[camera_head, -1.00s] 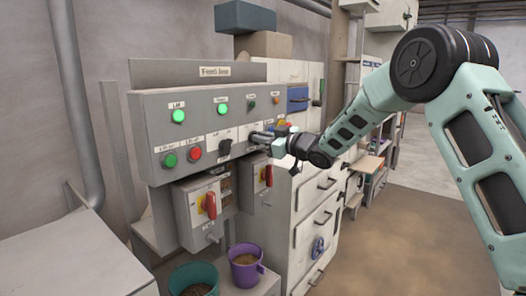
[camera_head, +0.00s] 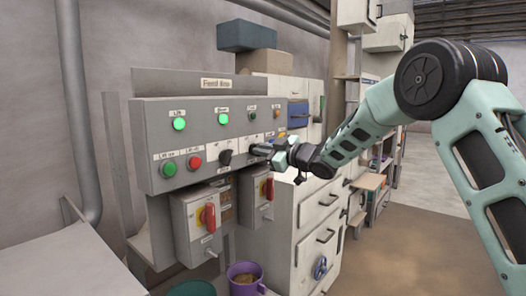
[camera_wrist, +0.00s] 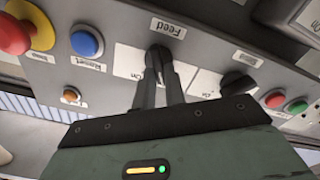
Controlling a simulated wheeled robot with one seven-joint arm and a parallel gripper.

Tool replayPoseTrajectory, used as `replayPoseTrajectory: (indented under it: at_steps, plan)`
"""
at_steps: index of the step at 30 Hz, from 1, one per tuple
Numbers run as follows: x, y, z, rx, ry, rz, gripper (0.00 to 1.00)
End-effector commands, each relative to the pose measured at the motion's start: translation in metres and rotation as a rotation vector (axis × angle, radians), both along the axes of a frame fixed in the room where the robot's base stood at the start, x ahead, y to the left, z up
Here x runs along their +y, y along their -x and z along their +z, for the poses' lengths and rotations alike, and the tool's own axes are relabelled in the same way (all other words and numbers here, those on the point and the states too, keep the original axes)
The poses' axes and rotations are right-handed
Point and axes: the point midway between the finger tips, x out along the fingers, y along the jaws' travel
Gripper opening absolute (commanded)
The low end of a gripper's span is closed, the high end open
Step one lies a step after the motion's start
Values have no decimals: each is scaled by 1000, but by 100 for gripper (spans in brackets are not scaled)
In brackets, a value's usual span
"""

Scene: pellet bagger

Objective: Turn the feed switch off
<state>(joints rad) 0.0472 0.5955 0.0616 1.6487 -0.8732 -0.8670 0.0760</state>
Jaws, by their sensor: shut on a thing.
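The feed switch (camera_wrist: 160,53) is a black knob on a white plate in the wrist view, next to an upside-down "Feed" label (camera_wrist: 167,27). My gripper (camera_wrist: 158,74) is shut on this knob, one finger on each side. The knob's exact angle is partly hidden by the fingers. In the head view my gripper (camera_head: 262,150) reaches the right part of the grey control panel (camera_head: 150,135) from the right and hides the switch.
A second black knob (camera_wrist: 238,85) sits beside the feed switch. A blue button (camera_wrist: 86,43) and a red mushroom button (camera_wrist: 14,34) are on the other side. Below the panel are boxes with red handles (camera_head: 208,217) and a purple bucket (camera_head: 245,280). The floor at right is clear.

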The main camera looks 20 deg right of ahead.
Motion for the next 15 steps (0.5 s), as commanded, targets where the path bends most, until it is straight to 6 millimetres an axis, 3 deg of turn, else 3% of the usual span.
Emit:
replayPoseTrajectory:
  at_steps: [1,3,15]
  plan:
    - [-1,0,-2,2,3,-1,17]
    - [0,0,-1,2,3,-1,34]
    - [-5,6,0,0,1,-1,34]
